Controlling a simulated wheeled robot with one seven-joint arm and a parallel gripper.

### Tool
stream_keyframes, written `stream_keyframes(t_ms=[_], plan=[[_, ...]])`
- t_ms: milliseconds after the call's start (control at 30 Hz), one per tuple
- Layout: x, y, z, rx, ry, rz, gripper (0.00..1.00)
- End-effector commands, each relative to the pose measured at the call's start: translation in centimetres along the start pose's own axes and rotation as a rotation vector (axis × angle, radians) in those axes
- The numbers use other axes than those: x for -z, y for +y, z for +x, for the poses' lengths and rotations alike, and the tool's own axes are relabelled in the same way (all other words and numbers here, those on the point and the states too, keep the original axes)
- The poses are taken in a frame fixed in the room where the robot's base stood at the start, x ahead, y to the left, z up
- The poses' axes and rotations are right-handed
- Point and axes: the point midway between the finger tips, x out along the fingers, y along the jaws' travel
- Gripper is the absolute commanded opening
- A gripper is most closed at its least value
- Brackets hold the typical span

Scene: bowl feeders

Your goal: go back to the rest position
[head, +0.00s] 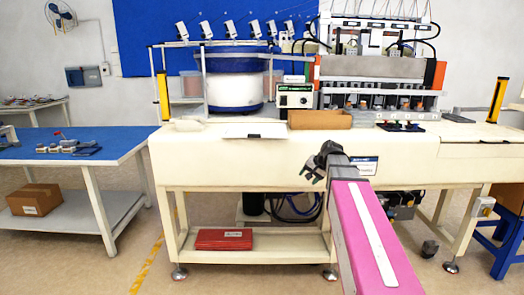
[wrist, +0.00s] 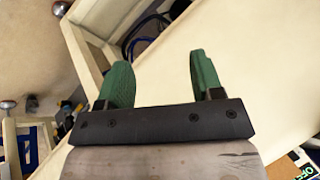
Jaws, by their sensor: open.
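My gripper (head: 314,168) is in front of the cream workbench (head: 225,160) in the head view, at the end of my pink arm. In the wrist view my gripper (wrist: 160,75) shows two green fingers standing well apart. Nothing is between them. The bench's pale surface (wrist: 260,60) fills much of the wrist view behind the fingers. I cannot tell the exact gap between the fingers and the bench.
The bench bears a white bowl feeder (head: 235,85), a control box (head: 296,96), a brown bin (head: 320,119) and a machine (head: 380,75). A red case (head: 224,239) lies on its lower shelf. A blue-topped table (head: 110,140) stands left. Floor between them is partly free.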

Motion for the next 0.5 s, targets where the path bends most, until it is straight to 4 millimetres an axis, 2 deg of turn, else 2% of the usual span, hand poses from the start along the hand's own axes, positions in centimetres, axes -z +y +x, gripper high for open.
stream_keyframes(t_ms=[33,200,500], plan=[[-2.1,1.3,1.4,-0.033,-0.022,-0.018,0.6],[-7.5,5.3,5.5,-0.147,-0.09,-0.092,0.6],[-17.4,12.2,10.3,-0.337,-0.225,-0.243,0.6]])
